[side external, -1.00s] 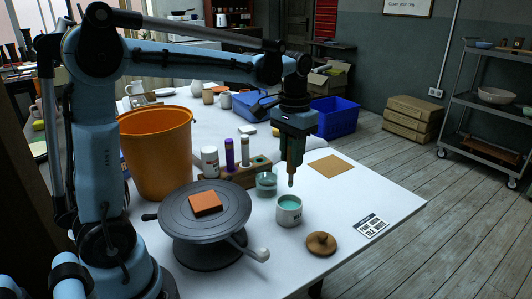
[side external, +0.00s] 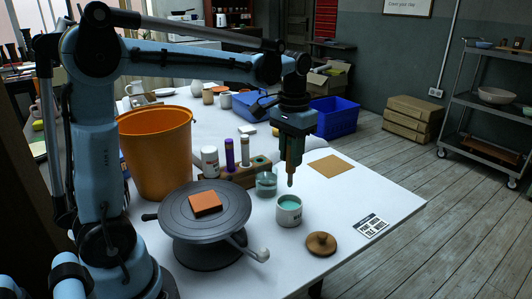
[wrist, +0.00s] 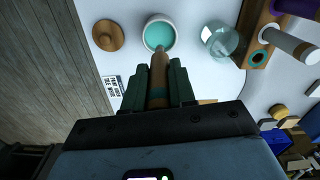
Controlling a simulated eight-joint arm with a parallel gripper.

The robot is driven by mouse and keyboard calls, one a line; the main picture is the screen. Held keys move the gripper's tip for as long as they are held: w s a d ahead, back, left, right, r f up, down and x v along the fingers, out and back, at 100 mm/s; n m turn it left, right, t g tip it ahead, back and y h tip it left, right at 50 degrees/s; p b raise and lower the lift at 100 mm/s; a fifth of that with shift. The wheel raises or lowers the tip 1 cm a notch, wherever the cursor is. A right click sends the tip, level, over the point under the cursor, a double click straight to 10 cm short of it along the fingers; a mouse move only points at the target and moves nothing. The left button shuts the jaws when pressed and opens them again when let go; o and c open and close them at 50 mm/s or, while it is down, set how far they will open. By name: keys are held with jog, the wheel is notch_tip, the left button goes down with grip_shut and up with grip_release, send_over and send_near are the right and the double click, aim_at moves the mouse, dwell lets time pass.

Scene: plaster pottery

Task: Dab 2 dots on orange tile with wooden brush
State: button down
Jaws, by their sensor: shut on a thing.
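My gripper (side external: 292,160) is shut on the wooden brush (side external: 291,180), which points down with its tip just above the white cup of teal glaze (side external: 289,211). In the wrist view the brush (wrist: 158,75) runs from between my gripper's fingers (wrist: 159,88) toward the cup (wrist: 160,34). Whether the tip carries any glaze is too small to tell. The orange tile (side external: 205,203) lies on the grey turntable (side external: 180,225), left of the cup. I can make out no dots on its top.
A clear glass jar (side external: 266,184) stands behind the cup, with a wooden holder (side external: 240,175) beside it. A round wooden lid (side external: 321,243) and a printed card (side external: 371,226) lie in front. A tall orange bucket (side external: 157,152) stands behind the turntable.

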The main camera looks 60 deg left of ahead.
jog(key=s+a+r, duration=0.1)
jog(key=s+r, duration=0.1)
jog(key=s, duration=0.9)
jog(key=s+a+r, duration=0.1)
jog(key=s+r, duration=0.2)
jog(key=s, duration=0.7)
jog(key=shift+s+r, duration=0.15)
jog(key=shift+s, duration=0.25)
jog(key=shift+a, duration=0.1)
jog(key=shift+f, duration=1.1)
jog(key=shift+f, duration=0.5)
jog(key=shift+r, duration=2.25)
